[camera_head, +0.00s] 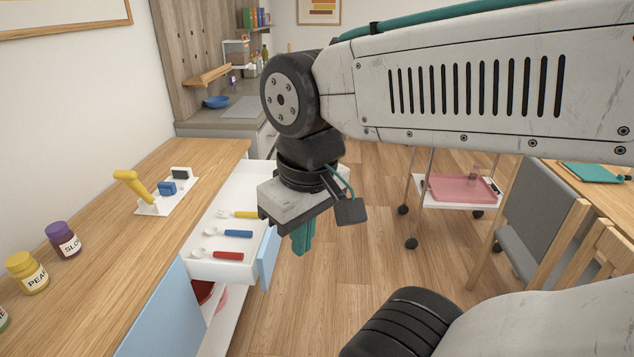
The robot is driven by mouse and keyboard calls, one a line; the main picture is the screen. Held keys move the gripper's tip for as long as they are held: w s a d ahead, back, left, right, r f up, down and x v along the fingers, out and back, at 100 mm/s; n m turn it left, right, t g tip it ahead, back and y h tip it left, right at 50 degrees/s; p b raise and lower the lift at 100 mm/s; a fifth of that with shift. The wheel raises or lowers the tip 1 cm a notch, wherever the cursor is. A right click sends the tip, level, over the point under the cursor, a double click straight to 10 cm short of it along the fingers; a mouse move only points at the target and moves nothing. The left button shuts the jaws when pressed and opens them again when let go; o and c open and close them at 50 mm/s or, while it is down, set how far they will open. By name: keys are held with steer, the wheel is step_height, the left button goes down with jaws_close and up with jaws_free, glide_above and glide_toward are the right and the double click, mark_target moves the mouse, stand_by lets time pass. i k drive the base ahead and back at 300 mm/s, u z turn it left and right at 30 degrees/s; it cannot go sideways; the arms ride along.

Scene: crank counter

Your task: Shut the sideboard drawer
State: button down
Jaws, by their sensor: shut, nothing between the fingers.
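The sideboard (150,215) has a wooden top and light blue fronts. Its white drawer (222,270) stands pulled out to the right. The drawer's light blue front panel (268,258) is at the outer end. Utensils with yellow, blue and red handles lie inside the drawer. My gripper (302,248) has teal fingers pointing down. It is shut and empty, just right of the drawer front in the picture, with a small gap showing between them. The gripper body hides part of the drawer's far outer corner.
A crank device with a yellow handle (133,184) and several jars, including a yellow one (27,273), stand on the sideboard. A white trolley with a pink tray (462,188) and a grey chair (540,215) are at the right. Wooden floor (350,240) between them is clear.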

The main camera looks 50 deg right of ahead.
mark_target(239, 193)
steer(key=z, duration=0.55)
steer(key=i, duration=0.9)
steer(key=z, duration=0.55)
